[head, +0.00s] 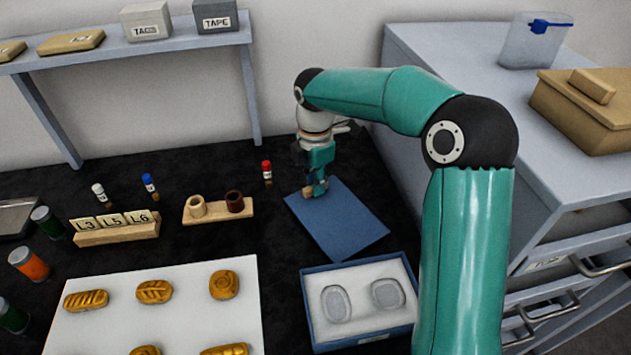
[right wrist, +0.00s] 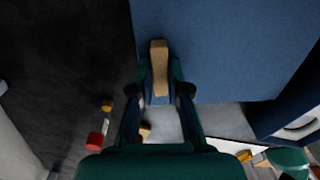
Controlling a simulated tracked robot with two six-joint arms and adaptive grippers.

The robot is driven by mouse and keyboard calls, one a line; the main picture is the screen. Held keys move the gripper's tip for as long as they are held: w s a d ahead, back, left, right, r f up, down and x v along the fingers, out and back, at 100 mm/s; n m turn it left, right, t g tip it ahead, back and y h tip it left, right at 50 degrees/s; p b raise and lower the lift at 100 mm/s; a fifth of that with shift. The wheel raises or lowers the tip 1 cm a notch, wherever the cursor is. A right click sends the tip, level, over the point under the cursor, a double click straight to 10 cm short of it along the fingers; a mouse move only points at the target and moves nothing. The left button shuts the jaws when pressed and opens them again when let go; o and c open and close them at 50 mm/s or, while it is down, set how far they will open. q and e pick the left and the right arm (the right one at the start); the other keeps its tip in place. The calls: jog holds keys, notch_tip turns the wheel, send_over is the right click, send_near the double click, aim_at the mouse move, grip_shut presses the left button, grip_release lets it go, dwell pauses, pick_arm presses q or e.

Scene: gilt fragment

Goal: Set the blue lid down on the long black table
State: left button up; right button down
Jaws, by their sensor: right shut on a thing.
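The blue lid (head: 340,222) is a flat square panel over the long black table (head: 225,260), behind the blue-edged tray. I cannot tell whether it touches the table. My right gripper (head: 316,186) is at the lid's far left edge, shut on its small tan handle. In the right wrist view the lid (right wrist: 225,45) fills the upper right, and the tan handle (right wrist: 159,66) sits between the fingertips of the gripper (right wrist: 160,92). My left gripper is in neither view.
The blue-edged tray (head: 308,302) with two pale oval recesses lies in front of the lid. A red-capped vial (head: 267,171) stands left of it. A ring stand (head: 216,213) and a white board (head: 195,280) with golden pieces are farther left. Grey drawers (head: 500,130) stand right.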

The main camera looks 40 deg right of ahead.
jog(key=shift+f, duration=0.1)
jog(key=c, duration=1.1)
grip_release()
jog(key=shift+c, duration=0.2)
notch_tip(320, 180, up, 12)
jog(key=p, duration=0.2)
